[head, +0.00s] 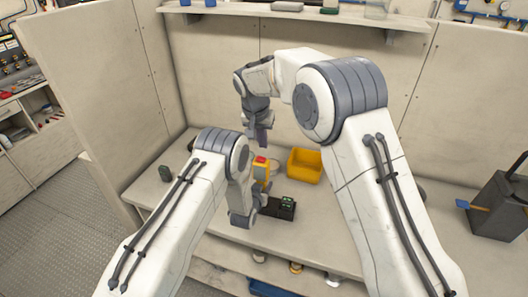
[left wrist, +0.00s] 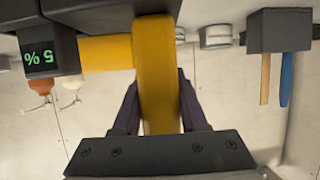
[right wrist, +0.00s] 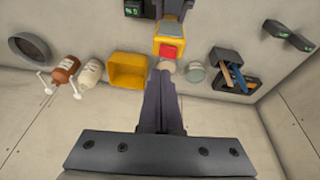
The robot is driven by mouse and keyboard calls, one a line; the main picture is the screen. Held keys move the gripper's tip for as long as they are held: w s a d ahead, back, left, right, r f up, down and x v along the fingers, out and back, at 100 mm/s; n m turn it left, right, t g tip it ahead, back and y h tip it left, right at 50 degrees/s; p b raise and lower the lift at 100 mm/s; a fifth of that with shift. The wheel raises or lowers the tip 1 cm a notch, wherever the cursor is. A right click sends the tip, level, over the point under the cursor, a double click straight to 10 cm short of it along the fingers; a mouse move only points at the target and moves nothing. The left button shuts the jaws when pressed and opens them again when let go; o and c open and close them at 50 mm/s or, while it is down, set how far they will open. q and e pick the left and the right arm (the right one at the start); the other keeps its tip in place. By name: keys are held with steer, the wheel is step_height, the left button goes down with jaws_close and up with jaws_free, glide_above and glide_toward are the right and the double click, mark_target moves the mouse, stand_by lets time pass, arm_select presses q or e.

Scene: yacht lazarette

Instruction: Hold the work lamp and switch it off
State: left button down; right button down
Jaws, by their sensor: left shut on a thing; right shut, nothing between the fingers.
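The work lamp (head: 261,171) is yellow with a red button on top, standing above the bench in the head view. My left gripper (head: 243,217) is shut on its yellow body (left wrist: 156,75), which fills the space between the fingers in the left wrist view. My right gripper (head: 262,143) is shut and empty, above the lamp, fingers pointing down. In the right wrist view its fingertips (right wrist: 163,72) are close to the red button (right wrist: 170,51); I cannot tell whether they touch. Whether the lamp is lit is not visible.
A dark holder with handles (head: 497,207) stands far right. Bottles (right wrist: 66,70) show in the right wrist view. A shelf (head: 300,15) runs above.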

mark_target(260, 158)
steer(key=a+v, duration=0.1)
steer(key=v, duration=0.8)
steer(key=shift+w, duration=0.2)
steer(key=shift+s+d+r+y, duration=0.1)
steer(key=shift+s+d+y, duration=0.1)
steer(key=shift+d+y, duration=0.15)
steer(key=shift+s+d+r+y, duration=0.15)
steer(key=shift+d+y, duration=0.1)
steer(key=shift+d, duration=0.2)
steer(key=shift+f, duration=0.1)
steer(key=x, duration=1.3)
steer(key=shift+s+a, duration=0.2)
steer(key=shift+s, duration=0.05)
steer(key=shift+a+f, duration=0.1)
steer(key=shift+f, duration=0.35)
